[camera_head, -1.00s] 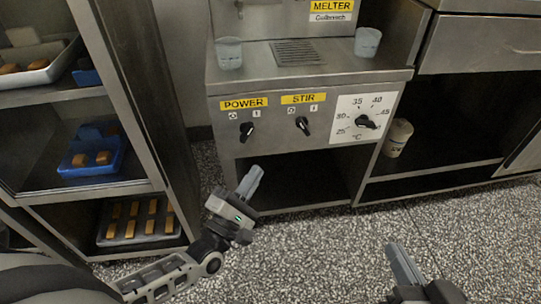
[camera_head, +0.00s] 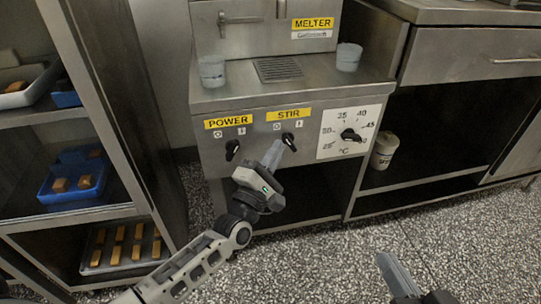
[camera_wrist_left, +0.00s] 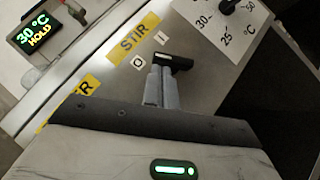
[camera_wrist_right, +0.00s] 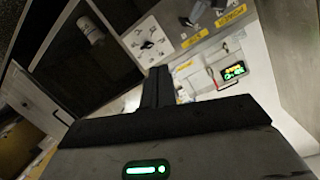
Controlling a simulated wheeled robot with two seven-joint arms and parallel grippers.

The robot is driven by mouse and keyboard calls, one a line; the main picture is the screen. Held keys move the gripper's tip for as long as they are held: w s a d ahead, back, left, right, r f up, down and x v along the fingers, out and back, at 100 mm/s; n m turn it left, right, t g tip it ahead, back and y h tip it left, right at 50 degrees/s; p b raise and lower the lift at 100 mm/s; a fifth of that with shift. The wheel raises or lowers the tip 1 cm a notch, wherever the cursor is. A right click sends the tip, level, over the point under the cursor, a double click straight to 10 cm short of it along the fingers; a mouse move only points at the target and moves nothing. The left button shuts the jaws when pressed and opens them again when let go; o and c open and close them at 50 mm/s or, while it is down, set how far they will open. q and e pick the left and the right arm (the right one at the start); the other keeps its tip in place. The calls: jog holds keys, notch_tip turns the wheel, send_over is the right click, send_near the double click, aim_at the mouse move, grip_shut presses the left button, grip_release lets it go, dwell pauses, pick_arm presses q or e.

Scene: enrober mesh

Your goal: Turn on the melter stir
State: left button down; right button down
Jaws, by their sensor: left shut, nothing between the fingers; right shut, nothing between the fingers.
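The melter (camera_head: 290,88) is a steel cabinet with a control panel. Its black STIR knob (camera_head: 289,141) sits under a yellow STIR label, with O and I marks above it; the knob leans up-left toward the O. My left gripper (camera_head: 273,152) is shut and empty, its fingertips at the knob's lower left. In the left wrist view the fingertips (camera_wrist_left: 161,75) lie right at the STIR knob (camera_wrist_left: 174,61); I cannot tell whether they touch. The POWER knob (camera_head: 232,149), left of it, leans up-right toward its I. My right gripper (camera_head: 388,264) is shut and empty, low over the floor.
A temperature dial (camera_head: 350,135) is right of STIR. A display (camera_wrist_left: 40,33) reads 30 °C HOLD. Two cups (camera_head: 212,71) (camera_head: 348,57) stand on the melter top. A shelf rack (camera_head: 110,120) with trays is at left. The speckled floor is clear at right.

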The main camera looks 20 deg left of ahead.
jog(key=shift+r, duration=0.1)
jog(key=p, duration=0.1)
jog(key=d+n+h+p, duration=0.1)
jog(key=p, duration=0.1)
jog(key=shift+s+f, duration=0.1)
jog(key=shift+f, duration=0.1)
jog(key=shift+f+g, duration=0.1)
jog(key=shift+g, duration=0.2)
